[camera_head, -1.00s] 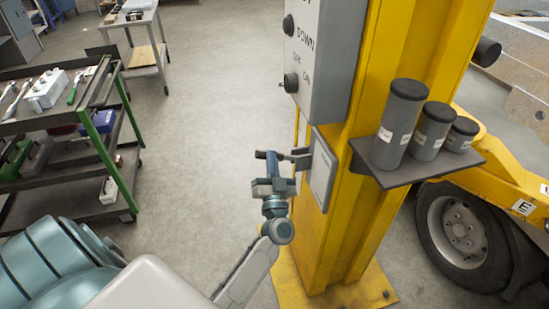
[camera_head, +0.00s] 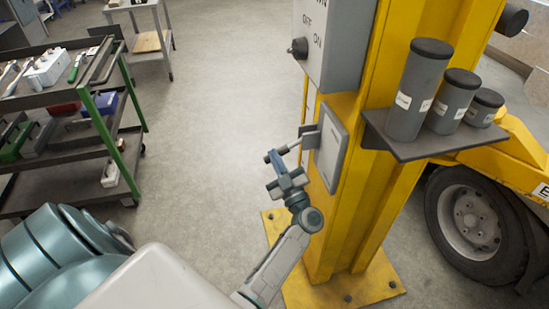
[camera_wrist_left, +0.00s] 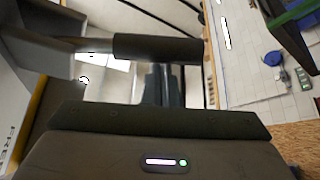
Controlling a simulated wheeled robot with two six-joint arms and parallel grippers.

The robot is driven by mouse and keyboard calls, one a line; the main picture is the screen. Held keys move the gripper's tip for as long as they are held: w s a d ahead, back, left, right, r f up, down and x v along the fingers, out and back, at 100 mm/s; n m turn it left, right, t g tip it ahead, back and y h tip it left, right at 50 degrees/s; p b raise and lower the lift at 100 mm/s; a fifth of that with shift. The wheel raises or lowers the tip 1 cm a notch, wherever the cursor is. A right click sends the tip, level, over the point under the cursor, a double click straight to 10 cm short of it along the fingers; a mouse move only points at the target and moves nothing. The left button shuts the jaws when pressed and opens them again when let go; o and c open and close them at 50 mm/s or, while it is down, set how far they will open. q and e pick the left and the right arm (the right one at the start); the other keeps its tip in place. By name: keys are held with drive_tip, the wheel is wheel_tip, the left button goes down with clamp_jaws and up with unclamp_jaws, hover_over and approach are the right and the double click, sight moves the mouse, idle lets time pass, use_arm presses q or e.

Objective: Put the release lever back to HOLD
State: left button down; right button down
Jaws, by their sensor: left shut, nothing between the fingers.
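The release lever (camera_head: 294,145) sticks out to the left from a grey plate (camera_head: 332,150) on the yellow post. In the left wrist view its dark round grip (camera_wrist_left: 158,47) lies level across the upper middle, with a grey arm (camera_wrist_left: 38,52) at its left. The lettering "FREE" (camera_wrist_left: 12,145) shows at the left edge. My right gripper is not in view.
A grey control box (camera_head: 335,40) with a knob hangs above the lever. A shelf (camera_head: 410,142) with three grey canisters juts out to the right. A tool cart (camera_head: 108,100) stands at the left. The floor between cart and post is clear.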

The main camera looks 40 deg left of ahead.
use_arm(q)
drive_tip(key=shift+w+d+f+n+g, duration=0.1)
drive_tip(key=shift+f+n+g, duration=0.25)
drive_tip(key=shift+n, duration=0.25)
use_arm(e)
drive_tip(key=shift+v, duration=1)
use_arm(q)
drive_tip(key=shift+r, duration=0.1)
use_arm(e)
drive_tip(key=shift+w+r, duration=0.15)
